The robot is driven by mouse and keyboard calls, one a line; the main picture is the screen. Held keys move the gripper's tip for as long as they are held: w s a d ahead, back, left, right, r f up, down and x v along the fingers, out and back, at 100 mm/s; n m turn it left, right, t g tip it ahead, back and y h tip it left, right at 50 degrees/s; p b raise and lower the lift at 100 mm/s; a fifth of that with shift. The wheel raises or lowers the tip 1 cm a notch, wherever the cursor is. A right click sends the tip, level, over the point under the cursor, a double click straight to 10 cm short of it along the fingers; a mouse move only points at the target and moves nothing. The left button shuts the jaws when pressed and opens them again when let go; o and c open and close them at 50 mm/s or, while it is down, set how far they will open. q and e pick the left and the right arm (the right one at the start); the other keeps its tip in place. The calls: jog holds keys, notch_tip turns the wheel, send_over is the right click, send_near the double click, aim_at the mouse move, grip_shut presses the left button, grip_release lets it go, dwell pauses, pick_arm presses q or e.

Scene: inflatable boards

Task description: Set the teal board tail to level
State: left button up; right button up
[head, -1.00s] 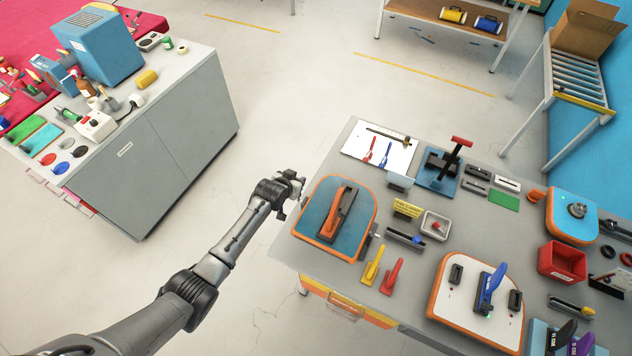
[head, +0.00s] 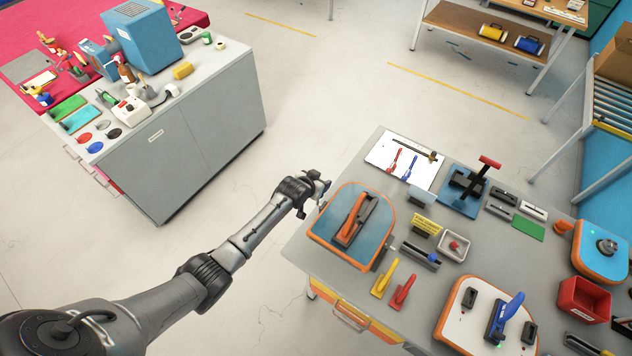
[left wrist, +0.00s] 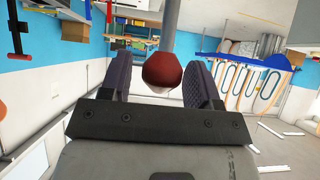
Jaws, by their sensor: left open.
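A teal-blue board tail (head: 378,222) with an orange rim lies on the grey workbench (head: 325,263), at its left end. An orange fin (head: 351,218) sits in a dark slotted box (head: 366,213) on top of it. My left gripper (head: 322,184) is beside the board's upper left edge, apart from the fin. In the left wrist view my left gripper (left wrist: 163,78) is open. A red rounded thing (left wrist: 162,70) with a pale lower edge shows between its fingers; I cannot tell how far away it is. My right gripper is not in view.
A white-topped board tail (head: 465,318) with a blue fin and another blue-topped one (head: 590,262) share the bench. Yellow and red fins (head: 402,292) lie near the front edge. A red-handled blue stand (head: 463,190) rises behind. A grey cabinet (head: 190,140) stands left across open floor.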

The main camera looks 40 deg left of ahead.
pick_arm(q)
jog(key=v, duration=1.3)
jog(key=shift+s+r, duration=0.2)
jog(key=shift+s, duration=0.2)
